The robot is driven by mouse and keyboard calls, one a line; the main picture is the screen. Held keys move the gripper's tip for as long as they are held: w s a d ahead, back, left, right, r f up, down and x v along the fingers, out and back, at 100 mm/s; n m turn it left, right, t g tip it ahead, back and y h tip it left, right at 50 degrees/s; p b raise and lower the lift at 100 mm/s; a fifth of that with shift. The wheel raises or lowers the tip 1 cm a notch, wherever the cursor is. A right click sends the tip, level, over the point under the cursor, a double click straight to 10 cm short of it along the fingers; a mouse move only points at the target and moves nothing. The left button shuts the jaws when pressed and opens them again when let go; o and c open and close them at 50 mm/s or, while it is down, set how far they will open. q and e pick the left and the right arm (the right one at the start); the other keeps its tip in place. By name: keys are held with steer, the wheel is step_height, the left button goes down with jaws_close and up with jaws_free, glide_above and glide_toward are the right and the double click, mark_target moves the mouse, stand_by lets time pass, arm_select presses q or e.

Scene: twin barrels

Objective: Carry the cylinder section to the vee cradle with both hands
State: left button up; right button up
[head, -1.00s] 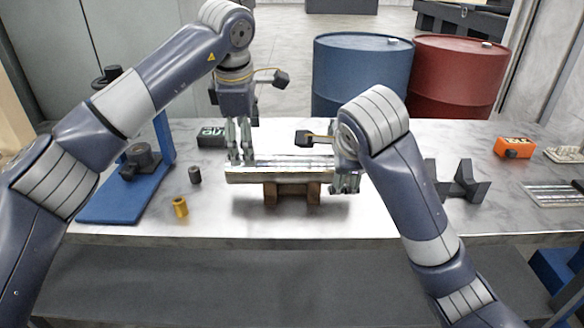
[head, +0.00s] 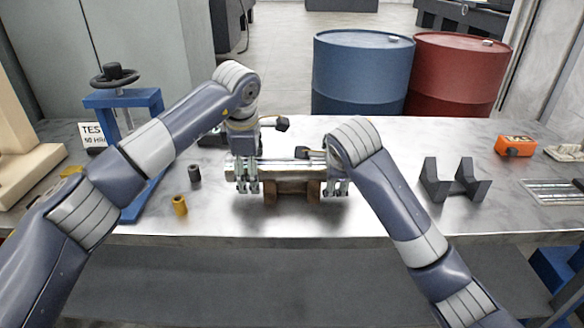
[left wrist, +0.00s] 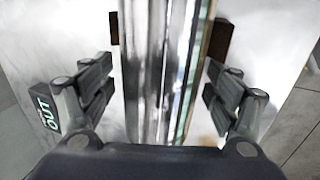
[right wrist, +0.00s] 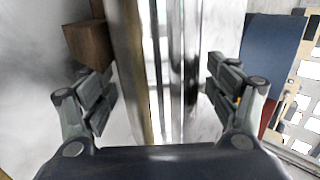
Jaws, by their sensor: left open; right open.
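The cylinder section (head: 298,168), a long shiny metal piece, lies crosswise on brown wooden supports (head: 313,190) in mid-table. My left gripper (head: 248,184) is open around its left part. In the left wrist view (left wrist: 160,95) the fingers stand on either side of the section (left wrist: 158,50), with gaps visible. My right gripper (head: 338,186) is open around its right part. The right wrist view (right wrist: 160,95) shows its fingers on both sides of the section (right wrist: 178,60), apart from it. The dark grey vee cradle (head: 455,188) stands empty to the right.
A blue press (head: 157,110) with a black handwheel stands at the left. Small grey (head: 194,174) and yellow (head: 180,206) cylinders stand near it. An orange box (head: 515,146) and a flat tray (head: 556,194) are at the right. Blue and red barrels (head: 360,75) stand behind the table.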

arm_select(q)
steer(key=shift+c, duration=0.2)
arm_select(e)
steer(key=shift+c, duration=0.2)
arm_select(q)
jaws_close()
arm_select(e)
jaws_close()
arm_select(q)
steer(key=shift+r, duration=0.3)
arm_select(e)
steer(key=shift+r, duration=0.4)
arm_select(q)
steer(key=shift+w, duration=0.1)
arm_select(e)
steer(key=shift+w, duration=0.1)
